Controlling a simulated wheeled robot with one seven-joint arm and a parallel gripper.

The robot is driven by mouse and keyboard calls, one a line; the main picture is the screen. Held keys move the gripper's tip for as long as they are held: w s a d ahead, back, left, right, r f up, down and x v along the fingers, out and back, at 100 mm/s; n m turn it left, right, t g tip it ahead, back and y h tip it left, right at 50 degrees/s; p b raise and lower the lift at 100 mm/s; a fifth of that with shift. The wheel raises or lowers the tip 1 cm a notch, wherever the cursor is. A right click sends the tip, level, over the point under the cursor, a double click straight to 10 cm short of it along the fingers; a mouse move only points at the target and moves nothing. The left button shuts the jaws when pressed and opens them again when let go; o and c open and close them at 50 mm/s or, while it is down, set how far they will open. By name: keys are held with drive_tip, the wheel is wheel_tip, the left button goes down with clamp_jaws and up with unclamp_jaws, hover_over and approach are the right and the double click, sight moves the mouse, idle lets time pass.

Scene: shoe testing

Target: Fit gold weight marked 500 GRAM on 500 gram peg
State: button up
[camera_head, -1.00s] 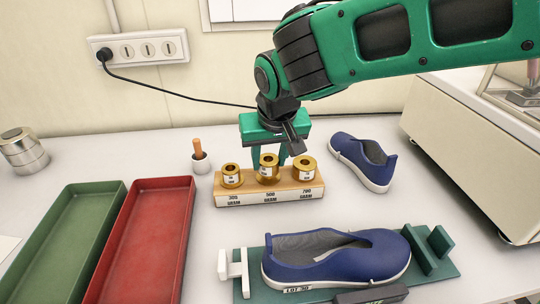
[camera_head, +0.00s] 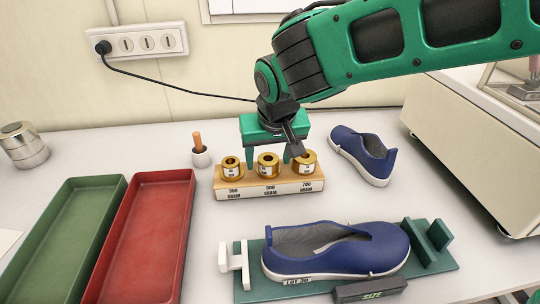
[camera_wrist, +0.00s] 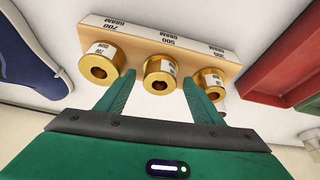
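The middle gold weight (camera_head: 268,167), a ring with a white label, sits upright on the wooden rack (camera_head: 286,186) above the 500 GRAM mark. It stands level with its neighbours. The wrist view also shows this weight (camera_wrist: 160,75) between my green fingers, with gaps on both sides. My gripper (camera_head: 270,160) is open around it, holding nothing. The peg inside the weight is hidden, and its label is too small to read surely. Gold weights also sit at the 300 mark (camera_head: 232,170) and the 700 mark (camera_head: 304,166).
A blue shoe (camera_head: 335,250) lies on a green fixture (camera_head: 440,272) in front of the rack. Another blue shoe (camera_head: 362,155) is at right. Red (camera_head: 150,235) and green (camera_head: 62,240) trays lie left. A small cup (camera_head: 201,159) stands beside the rack.

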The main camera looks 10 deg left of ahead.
drive_tip(key=v, duration=1)
drive_tip(key=shift+r, duration=0.35)
